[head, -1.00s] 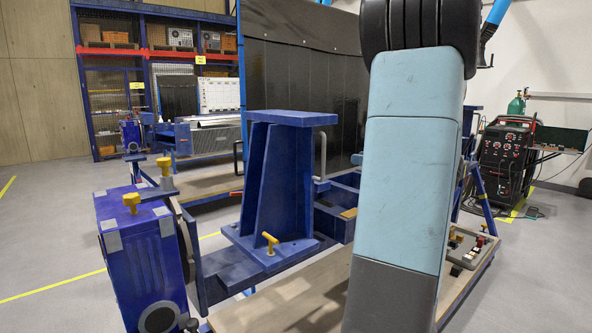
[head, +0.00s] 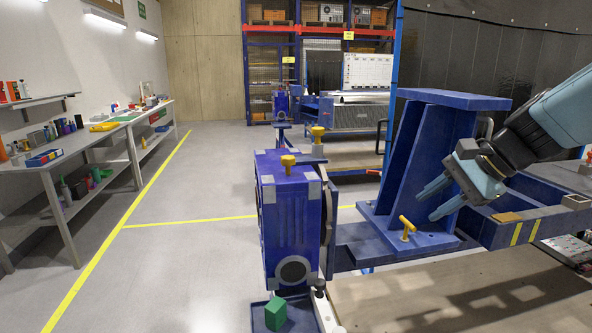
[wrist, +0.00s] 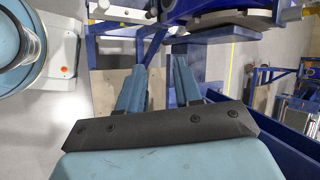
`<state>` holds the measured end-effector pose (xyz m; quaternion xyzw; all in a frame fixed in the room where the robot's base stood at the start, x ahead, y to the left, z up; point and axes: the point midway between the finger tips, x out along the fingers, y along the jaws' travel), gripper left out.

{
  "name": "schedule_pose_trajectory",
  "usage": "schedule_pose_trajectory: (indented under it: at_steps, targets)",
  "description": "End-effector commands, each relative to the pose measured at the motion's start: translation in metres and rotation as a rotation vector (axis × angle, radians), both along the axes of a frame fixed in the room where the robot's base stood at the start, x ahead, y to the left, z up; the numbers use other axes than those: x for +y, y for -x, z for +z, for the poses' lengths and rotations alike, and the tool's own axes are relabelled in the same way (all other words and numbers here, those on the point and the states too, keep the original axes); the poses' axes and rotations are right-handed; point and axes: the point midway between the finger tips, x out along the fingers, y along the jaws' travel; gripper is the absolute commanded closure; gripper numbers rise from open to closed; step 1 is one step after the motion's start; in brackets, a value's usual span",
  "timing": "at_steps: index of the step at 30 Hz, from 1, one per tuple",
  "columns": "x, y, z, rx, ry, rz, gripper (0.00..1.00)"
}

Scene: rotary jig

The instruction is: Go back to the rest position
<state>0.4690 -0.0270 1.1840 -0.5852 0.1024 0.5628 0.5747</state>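My gripper (head: 424,201) reaches in from the right of the head view, in front of the blue upright bracket of the rotary jig (head: 455,105). Its two light-blue fingers are spread with a gap between them. The wrist view also shows the parted fingers of my gripper (wrist: 163,72), with nothing visible between them. A yellow-handled clamp pin (head: 407,224) stands on the bracket's base, a little below and left of the fingers. The jig's blue drive housing (head: 290,225) is left of the bracket, with a yellow knob on top. I cannot tell whether the gripper touches the bracket.
A green block (head: 276,313) sits in a blue tray below the housing. A wooden platform (head: 450,300) lies under the jig. A cluttered workbench (head: 95,150) lines the left wall. The grey floor (head: 180,270) between bench and jig is clear.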

Motion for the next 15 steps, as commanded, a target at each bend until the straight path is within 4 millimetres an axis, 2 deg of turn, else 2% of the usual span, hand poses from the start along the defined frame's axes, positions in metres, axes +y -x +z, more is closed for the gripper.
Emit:
schedule_pose_trajectory:
  at_steps: [1,6,10,15]
  targets:
    - [0.010,0.013,-0.002,-0.035,0.094,0.089,0.66]
    - [0.024,0.046,-0.012,-0.161,0.422,0.378,0.66]
    - [0.027,0.063,-0.013,-0.261,0.654,0.581,0.66]
    - [0.026,0.075,-0.011,-0.357,0.866,0.758,0.66]
